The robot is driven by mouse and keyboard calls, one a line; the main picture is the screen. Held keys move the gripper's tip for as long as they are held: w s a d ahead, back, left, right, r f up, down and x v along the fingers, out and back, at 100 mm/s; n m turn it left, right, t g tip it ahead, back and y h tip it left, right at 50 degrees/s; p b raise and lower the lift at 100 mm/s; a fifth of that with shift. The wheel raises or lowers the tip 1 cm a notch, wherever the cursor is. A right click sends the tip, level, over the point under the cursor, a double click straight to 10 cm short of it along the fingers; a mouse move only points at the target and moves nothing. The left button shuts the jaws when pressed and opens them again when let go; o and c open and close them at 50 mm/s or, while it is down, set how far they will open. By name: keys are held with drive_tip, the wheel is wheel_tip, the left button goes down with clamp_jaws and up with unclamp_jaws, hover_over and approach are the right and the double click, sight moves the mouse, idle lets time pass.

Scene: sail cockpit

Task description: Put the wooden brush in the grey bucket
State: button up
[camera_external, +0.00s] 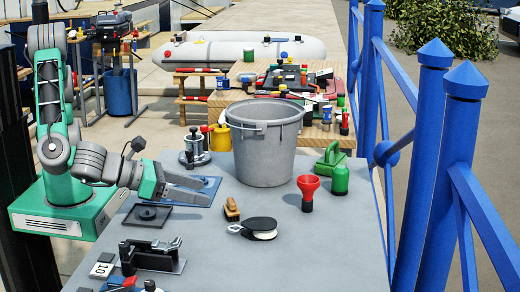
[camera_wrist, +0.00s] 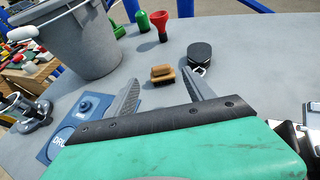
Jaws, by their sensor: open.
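The wooden brush (camera_external: 232,209) is small and brown and lies on the grey table, in front of the bucket. In the wrist view the brush (camera_wrist: 162,75) lies beyond and between my fingertips, apart from them. The grey bucket (camera_external: 262,150) stands upright at the back of the table with its handle hanging at the front. It also shows in the wrist view (camera_wrist: 75,40), at the upper left. My gripper (camera_external: 210,190) is open and empty, to the left of the brush and low over the table. Its fingers (camera_wrist: 162,85) are spread apart in the wrist view. The bucket's inside bottom is hidden.
A black round object with a white side (camera_external: 262,228) lies right of the brush. A red funnel-topped item (camera_external: 308,188) and a green can (camera_external: 340,178) stand farther right. A metal winch (camera_external: 194,148) stands left of the bucket. A blue railing borders the right side.

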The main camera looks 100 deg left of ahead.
sight(228, 201)
drive_tip(key=shift+r+p, duration=0.4)
drive_tip(key=a+p, duration=0.1)
drive_tip(key=p, duration=0.1)
drive_tip(key=m+y+p, duration=0.1)
drive_tip(key=p, duration=0.2)
drive_tip(key=shift+s+a+r+g, duration=0.2)
drive_tip(key=shift+a+g, duration=0.1)
drive_tip(key=shift+a, duration=0.05)
drive_tip(key=shift+a+f+m+p, duration=0.15)
drive_tip(key=shift+f+p, duration=0.2)
drive_tip(key=shift+f, duration=0.25)
drive_tip(key=shift+a+f+m+p, duration=0.15)
drive_tip(key=shift+f+p, duration=0.15)
drive_tip(key=shift+f, duration=0.25)
drive_tip(key=shift+w+d+f+n+t+h+b, duration=0.1)
drive_tip(key=shift+w+d+n+t+h+b, duration=0.25)
drive_tip(key=shift+w+d+n+b, duration=0.3)
drive_tip(key=shift+w, duration=0.2)
drive_tip(key=x, duration=0.7)
drive_tip(key=shift+w+d, duration=0.15)
drive_tip(key=shift+w, duration=0.05)
drive_tip(key=shift+c, duration=0.5)
clamp_jaws()
